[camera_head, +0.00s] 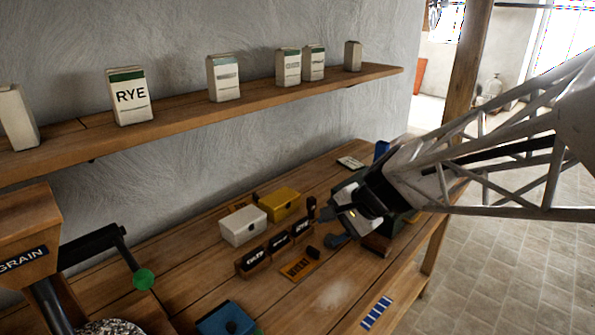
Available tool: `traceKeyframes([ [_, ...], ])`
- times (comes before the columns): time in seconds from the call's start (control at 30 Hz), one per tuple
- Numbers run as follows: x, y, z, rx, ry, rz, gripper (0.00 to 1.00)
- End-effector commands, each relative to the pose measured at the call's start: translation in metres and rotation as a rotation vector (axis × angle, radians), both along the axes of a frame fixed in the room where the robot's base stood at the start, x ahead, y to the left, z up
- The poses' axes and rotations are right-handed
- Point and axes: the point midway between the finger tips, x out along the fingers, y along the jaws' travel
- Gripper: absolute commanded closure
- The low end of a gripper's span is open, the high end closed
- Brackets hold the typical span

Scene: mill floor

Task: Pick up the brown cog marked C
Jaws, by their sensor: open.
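My gripper (331,226) is over the right part of the wooden bench (335,290), its jaws apart and pointing left and down. I see nothing between the jaws. I cannot make out a brown cog or a letter C. A brown block-like thing (376,246) shows partly below the gripper, but I cannot tell what it is. The gripper and arm hide part of the bench behind them.
A white box (242,227) and a yellow box (279,204) stand left of the gripper, behind several dark label blocks (279,242) and an orange-brown plate (299,268). A blue box (225,320) and a green-knobbed crank (143,279) are nearer. A shelf (180,115) holds cartons.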

Motion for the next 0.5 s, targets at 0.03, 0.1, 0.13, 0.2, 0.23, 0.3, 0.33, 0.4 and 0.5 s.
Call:
traceKeyframes([
  [0.03,0.018,0.004,-0.005,0.051,0.021,-0.05,0.55],
  [0.1,0.041,0.009,-0.011,0.124,0.049,-0.126,0.55],
  [0.13,0.051,0.011,-0.013,0.155,0.06,-0.158,0.55],
  [0.2,0.075,0.014,-0.019,0.228,0.089,-0.235,0.55],
  [0.23,0.085,0.015,-0.023,0.258,0.102,-0.269,0.55],
  [0.3,0.108,0.017,-0.031,0.329,0.132,-0.347,0.55],
  [0.33,0.119,0.018,-0.035,0.359,0.145,-0.381,0.55],
  [0.4,0.142,0.018,-0.044,0.429,0.176,-0.46,0.55],
  [0.5,0.174,0.017,-0.06,0.526,0.222,-0.577,0.55],
])
